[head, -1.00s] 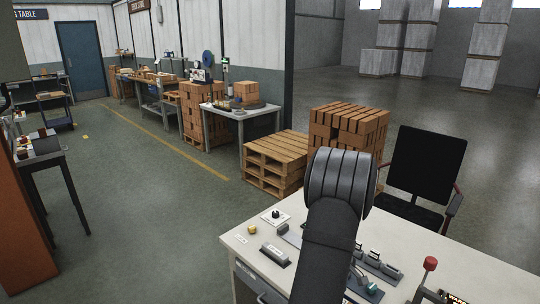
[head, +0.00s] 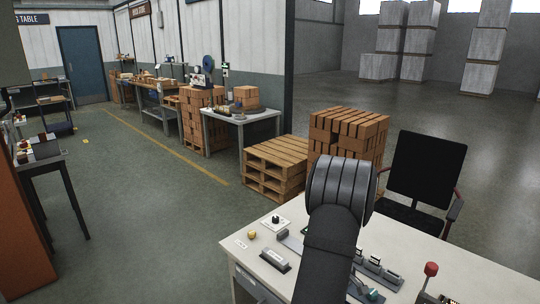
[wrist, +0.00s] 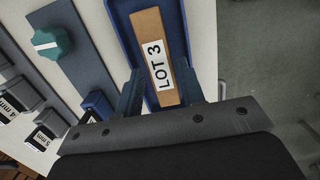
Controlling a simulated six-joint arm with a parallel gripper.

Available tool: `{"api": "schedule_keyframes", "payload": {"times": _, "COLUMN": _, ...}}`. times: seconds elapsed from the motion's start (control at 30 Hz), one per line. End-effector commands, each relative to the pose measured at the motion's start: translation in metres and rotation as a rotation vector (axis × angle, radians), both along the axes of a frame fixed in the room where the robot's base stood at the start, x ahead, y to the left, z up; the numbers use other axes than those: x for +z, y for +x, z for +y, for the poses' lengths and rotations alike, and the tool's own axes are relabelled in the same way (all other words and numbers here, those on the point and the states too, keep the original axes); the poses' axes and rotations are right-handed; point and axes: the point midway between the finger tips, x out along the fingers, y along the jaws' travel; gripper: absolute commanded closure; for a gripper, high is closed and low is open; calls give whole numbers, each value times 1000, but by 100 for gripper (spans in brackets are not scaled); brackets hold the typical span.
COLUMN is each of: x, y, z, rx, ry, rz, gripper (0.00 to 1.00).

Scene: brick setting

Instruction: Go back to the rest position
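My gripper (wrist: 160,92) shows in the wrist view with its two dark fingers apart. A brown block with a white "LOT 3" label (wrist: 158,64) lies in a blue tray (wrist: 122,22) beyond the fingers and appears between them. I see no clear contact between fingers and block. In the head view my own arm covers the gripper and the block.
A white worktop (head: 410,245) carries grey holders, some labelled "4 mm" and "5 mm", beside a teal knob (wrist: 50,42). A red-knobbed lever (head: 430,270) stands at its right. A black chair (head: 428,170), stacked bricks (head: 347,130) and pallets (head: 275,165) stand behind.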

Motion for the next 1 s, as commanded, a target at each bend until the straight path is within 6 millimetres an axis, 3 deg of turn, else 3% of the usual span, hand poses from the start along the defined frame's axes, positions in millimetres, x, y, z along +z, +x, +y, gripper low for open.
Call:
{"api": "schedule_keyframes", "payload": {"times": 0.07, "x": -17, "y": -2, "z": -1, "rx": 0, "ry": 1, "rz": 4, "gripper": 64}}
{"api": "schedule_keyframes", "payload": {"times": 0.3, "x": 30, "y": 0, "z": -2, "rx": -1, "ry": -1, "rz": -4, "gripper": 64}}
{"api": "schedule_keyframes", "payload": {"times": 0.9, "x": 90, "y": -87, "z": -63, "rx": -5, "ry": -1, "rz": -2, "gripper": 64}}
{"api": "schedule_keyframes", "payload": {"times": 0.97, "x": 97, "y": -96, "z": -69, "rx": -5, "ry": -2, "rz": -3, "gripper": 64}}
{"api": "schedule_keyframes", "payload": {"times": 1.0, "x": 97, "y": -90, "z": -70, "rx": 1, "ry": -2, "rz": -2, "gripper": 64}}
